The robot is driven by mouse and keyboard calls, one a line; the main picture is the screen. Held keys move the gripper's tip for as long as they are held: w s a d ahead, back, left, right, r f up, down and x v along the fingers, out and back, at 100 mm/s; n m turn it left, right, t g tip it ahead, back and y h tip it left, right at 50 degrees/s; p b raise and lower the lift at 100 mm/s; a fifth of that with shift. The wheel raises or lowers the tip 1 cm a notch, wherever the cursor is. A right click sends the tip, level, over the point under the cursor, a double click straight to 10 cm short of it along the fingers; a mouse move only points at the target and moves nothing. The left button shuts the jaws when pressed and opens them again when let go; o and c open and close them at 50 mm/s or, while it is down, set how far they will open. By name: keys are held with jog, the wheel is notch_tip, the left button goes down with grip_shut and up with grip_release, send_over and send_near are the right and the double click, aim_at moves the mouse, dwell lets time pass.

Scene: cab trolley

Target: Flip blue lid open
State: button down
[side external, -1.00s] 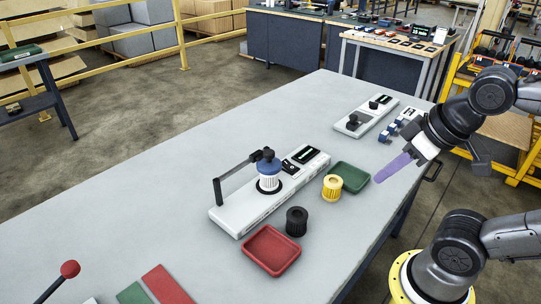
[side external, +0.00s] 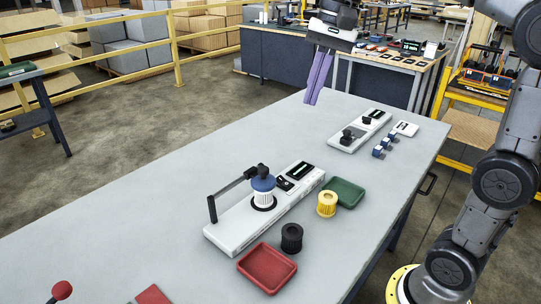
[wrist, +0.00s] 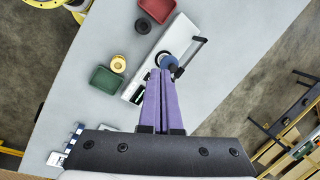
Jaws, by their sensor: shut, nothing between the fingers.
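The blue lid (side external: 263,183) sits on top of a white ribbed cylinder (side external: 263,199) on a long white fixture (side external: 238,232). A dark lever arm (side external: 235,186) runs from the top of the lid to an upright handle at the left. My gripper (side external: 312,103) has purple fingers held together with nothing between them. It hangs high, above the far part of the table and apart from the lid. In the wrist view, the fingertips (wrist: 160,72) point toward the lid (wrist: 168,61) and partly cover the fixture.
A red tray (side external: 267,268), a black ribbed cap (side external: 292,238), a yellow ribbed cap (side external: 327,203) and a green tray (side external: 348,193) stand right of the fixture. Another white device (side external: 358,133) and small blue-white blocks (side external: 382,148) are farther back.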

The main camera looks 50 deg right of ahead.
aim_at(263, 177)
jog(key=w+d+f+m+g, duration=0.1)
jog(key=w+d+f, duration=0.4)
jog(key=w+f, duration=0.1)
jog(key=w+d+f+m+g+y, duration=0.1)
jog(key=w+d+f+m, duration=0.1)
jog(key=w+d+f, duration=0.3)
jog(key=w+f, duration=0.1)
jog(key=w, duration=0.2)
jog(key=shift+w+f+m+g+y, duration=0.2)
jog(key=shift+w+m+g+y, duration=0.1)
jog(key=shift+w+g, duration=0.1)
jog(key=shift+d, duration=0.1)
jog(key=s+a+f, duration=0.2)
jog(key=a+f, duration=0.5)
jog(key=f, duration=0.2)
jog(key=shift+a, duration=0.25)
jog(key=shift+a+f, duration=0.1)
